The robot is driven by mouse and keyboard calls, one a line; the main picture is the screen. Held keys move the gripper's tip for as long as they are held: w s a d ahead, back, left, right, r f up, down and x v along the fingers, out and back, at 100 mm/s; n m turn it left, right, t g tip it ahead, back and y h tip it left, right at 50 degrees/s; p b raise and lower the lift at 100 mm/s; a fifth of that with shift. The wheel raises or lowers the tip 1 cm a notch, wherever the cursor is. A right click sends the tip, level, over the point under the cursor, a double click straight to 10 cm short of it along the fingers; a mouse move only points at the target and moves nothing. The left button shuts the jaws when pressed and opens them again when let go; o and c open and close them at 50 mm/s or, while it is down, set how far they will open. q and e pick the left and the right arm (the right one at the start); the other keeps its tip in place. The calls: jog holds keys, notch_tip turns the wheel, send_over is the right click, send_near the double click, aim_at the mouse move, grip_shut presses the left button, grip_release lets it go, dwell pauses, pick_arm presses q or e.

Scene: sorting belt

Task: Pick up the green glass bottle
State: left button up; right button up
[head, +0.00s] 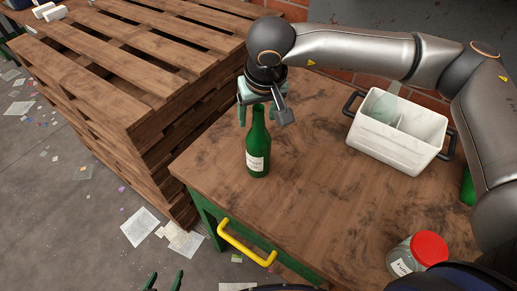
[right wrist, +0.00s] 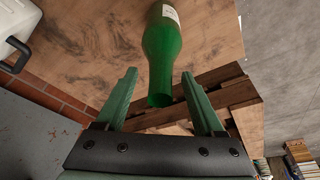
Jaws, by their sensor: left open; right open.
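The green glass bottle (head: 257,140) stands upright on the wooden table, near its left edge, with a white label low on its body. My right gripper (head: 258,108) is at the bottle's neck, coming from the back, and is open. In the right wrist view the bottle (right wrist: 163,55) reaches in between the two open green fingers (right wrist: 158,76), with gaps on both sides and no clear contact. My left gripper (head: 165,280) shows only as two parted fingertips at the bottom edge of the head view, open and empty, away from the bottle.
A white divided bin (head: 393,145) with dark handles stands at the back right. A jar with a red lid (head: 430,247) stands at the front right. A green object (head: 467,188) is partly hidden by my right arm. Stacked wooden pallets (head: 120,95) are left of the table (head: 310,190).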

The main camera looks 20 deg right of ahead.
jog(key=shift+w+f, duration=0.25)
jog(key=shift+f, duration=0.45)
grip_shut()
jog(key=shift+s, duration=0.1)
dwell(0.8)
